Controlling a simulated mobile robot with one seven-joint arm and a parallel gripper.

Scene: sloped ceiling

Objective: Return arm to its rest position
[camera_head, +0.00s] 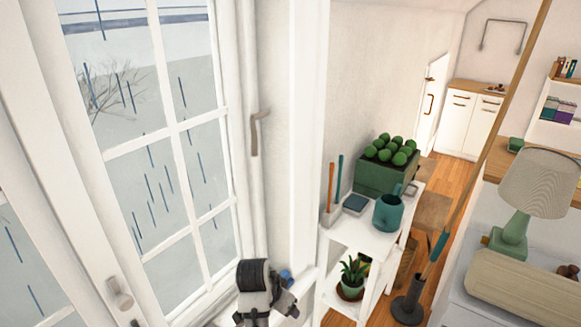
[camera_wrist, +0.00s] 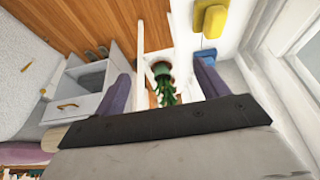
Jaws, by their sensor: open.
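My arm's end shows at the bottom middle of the head view, in front of the window frame; its fingers are hard to make out there. In the wrist view my gripper (camera_wrist: 162,72) has its two purple fingers spread wide apart, with nothing held between them. A potted plant (camera_wrist: 163,82) shows beyond the gap, apart from the fingers. The dark gripper body hides the lower part of that view.
The window (camera_head: 165,130) fills the left of the head view. A white shelf (camera_head: 346,236) bears a green planter (camera_head: 378,180), a teal jug (camera_head: 388,213) and a potted plant (camera_head: 352,276). A lamp (camera_head: 530,195) stands right. Wooden floor (camera_head: 447,187) shows between.

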